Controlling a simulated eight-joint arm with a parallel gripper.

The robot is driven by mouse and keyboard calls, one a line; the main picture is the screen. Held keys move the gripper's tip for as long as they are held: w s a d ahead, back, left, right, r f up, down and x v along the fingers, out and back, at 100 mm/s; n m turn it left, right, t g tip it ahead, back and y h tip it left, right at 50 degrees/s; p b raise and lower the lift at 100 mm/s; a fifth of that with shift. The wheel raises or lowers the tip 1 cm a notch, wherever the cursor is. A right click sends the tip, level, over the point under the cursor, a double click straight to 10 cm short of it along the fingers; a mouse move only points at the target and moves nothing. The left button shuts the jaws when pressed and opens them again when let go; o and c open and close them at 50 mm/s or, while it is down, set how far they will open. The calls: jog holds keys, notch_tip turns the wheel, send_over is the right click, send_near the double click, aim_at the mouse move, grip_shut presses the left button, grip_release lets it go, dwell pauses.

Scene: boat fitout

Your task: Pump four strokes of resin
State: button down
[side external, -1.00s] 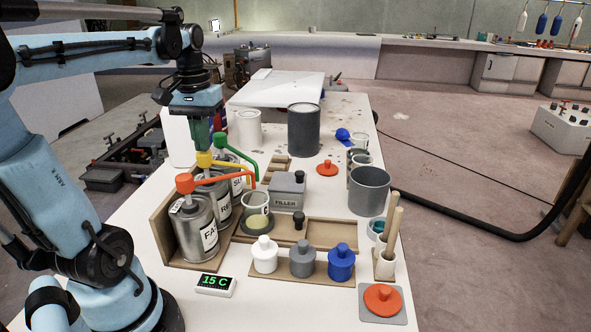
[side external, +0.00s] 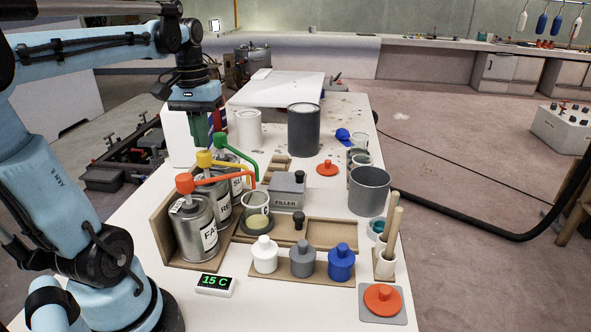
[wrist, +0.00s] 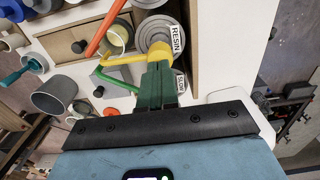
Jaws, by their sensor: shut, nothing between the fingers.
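The resin pump has a yellow head (side external: 205,157) and a yellow spout on a grey can labelled RESIN (side external: 224,202), the middle of three pump cans. In the wrist view the yellow head (wrist: 150,55) is just in front of my fingertips. My gripper (side external: 201,140) is shut and empty, its green fingers just above the yellow head; a small gap seems to show. A pale cup (side external: 255,203) stands under the spout ends; its contents are hard to make out. It also shows in the wrist view (wrist: 118,36).
The red-headed pump (side external: 185,183) stands in front and the green-headed pump (side external: 220,140) behind, both close to the yellow one. A grey FILLER box (side external: 286,190) sits right of the cup. Capped bottles (side external: 302,260) stand in front. A display (side external: 215,285) reads 15 C.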

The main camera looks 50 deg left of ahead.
aim_at(203, 153)
jog(key=shift+f, duration=1.95)
jog(key=shift+r, duration=2.05)
jog(key=shift+f, duration=0.1)
jog(key=shift+f, duration=1.95)
jog(key=shift+r, duration=2.05)
jog(key=shift+f, duration=0.2)
